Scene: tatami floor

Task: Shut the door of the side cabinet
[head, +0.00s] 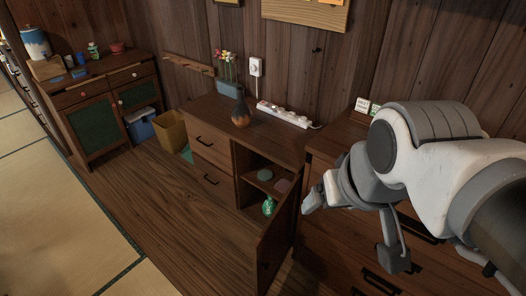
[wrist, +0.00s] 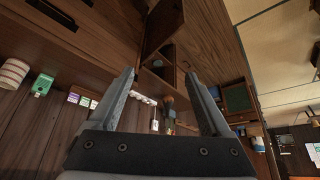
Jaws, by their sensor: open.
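A green bottle-like item (head: 268,206) and some small dishes (head: 282,185) are inside. My gripper (head: 308,203) is just right of the door's upper part; whether it touches is unclear. In the wrist view my gripper (wrist: 160,74) is open and empty between its fingers, with the cabinet (wrist: 209,45) beyond, seen upside down.
A drawer chest (head: 340,136) stands close at the right. A tan bin (head: 172,131) and a green-panelled cabinet (head: 94,130) are at the left. The floor (head: 185,225) in front is clear.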

